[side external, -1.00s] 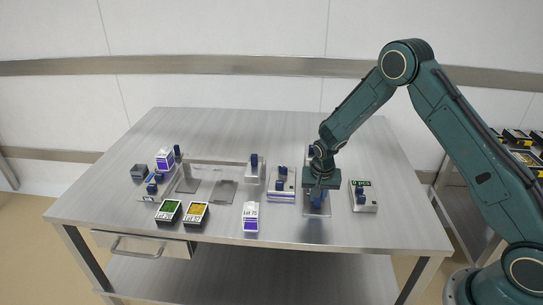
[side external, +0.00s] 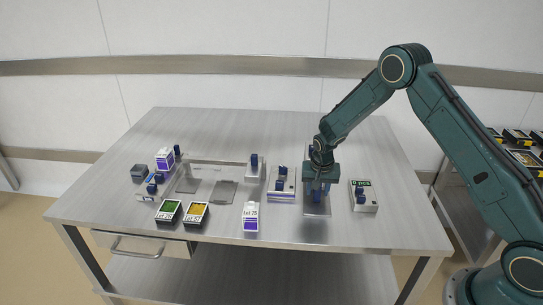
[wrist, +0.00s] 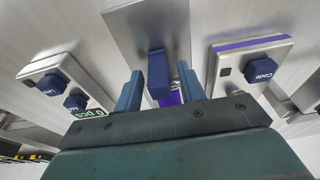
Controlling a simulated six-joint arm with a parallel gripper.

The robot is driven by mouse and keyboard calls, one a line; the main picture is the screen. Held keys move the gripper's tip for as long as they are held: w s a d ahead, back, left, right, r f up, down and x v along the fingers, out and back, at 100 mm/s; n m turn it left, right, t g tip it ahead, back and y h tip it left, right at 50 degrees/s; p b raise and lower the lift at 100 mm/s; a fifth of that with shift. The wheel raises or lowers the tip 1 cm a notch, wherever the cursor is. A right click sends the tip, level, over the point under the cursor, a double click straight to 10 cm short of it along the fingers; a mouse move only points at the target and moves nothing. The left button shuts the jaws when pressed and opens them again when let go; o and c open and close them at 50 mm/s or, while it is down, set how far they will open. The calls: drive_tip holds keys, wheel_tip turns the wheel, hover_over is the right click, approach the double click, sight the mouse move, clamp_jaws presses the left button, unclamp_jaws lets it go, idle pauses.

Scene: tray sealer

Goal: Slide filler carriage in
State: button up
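A flat metal plate (side external: 316,208), likely the filler carriage's track, lies right of the table's middle below my gripper (side external: 319,194). In the wrist view, a dark blue upright handle (wrist: 158,78) stands on the plate (wrist: 140,25). My gripper's two blue fingers (wrist: 160,70) are open, one on each side of the handle, with visible gaps. I cannot tell how deep the handle sits between them. A purple part shows behind it, mostly hidden. In the side view, my gripper hides most of the handle and the plate's middle.
A counter box (side external: 364,198) reading "0 pcs", with blue knobs, stands close on the right. A white unit (side external: 281,187) with a "Code" knob (wrist: 261,70) stands close on the left. A white "Lot 75" carton (side external: 251,217) stands front left. The table's back is clear.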

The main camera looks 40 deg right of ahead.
drive_tip(key=shift+r, duration=0.1)
drive_tip(key=shift+r, duration=3.4)
drive_tip(key=shift+r, duration=0.1)
drive_tip(key=shift+s+r, duration=0.1)
drive_tip(key=shift+r, duration=0.15)
drive_tip(key=s+a+r+n+t, duration=0.1)
drive_tip(key=s+a+r+n, duration=0.15)
drive_tip(key=s+r, duration=0.65)
drive_tip(key=s+a+r+n+t, duration=0.15)
drive_tip(key=s+a+r, duration=0.25)
drive_tip(key=r, duration=0.9)
drive_tip(key=s+a+r+n, duration=0.1)
drive_tip(key=s+r+n, duration=0.1)
drive_tip(key=s, duration=0.8)
drive_tip(key=s+a+r+n+t+y, duration=0.1)
drive_tip(key=s+a+r+n, duration=0.1)
drive_tip(key=s, duration=0.9)
drive_tip(key=shift+a+n+y, duration=0.3)
drive_tip(key=shift+n, duration=0.2)
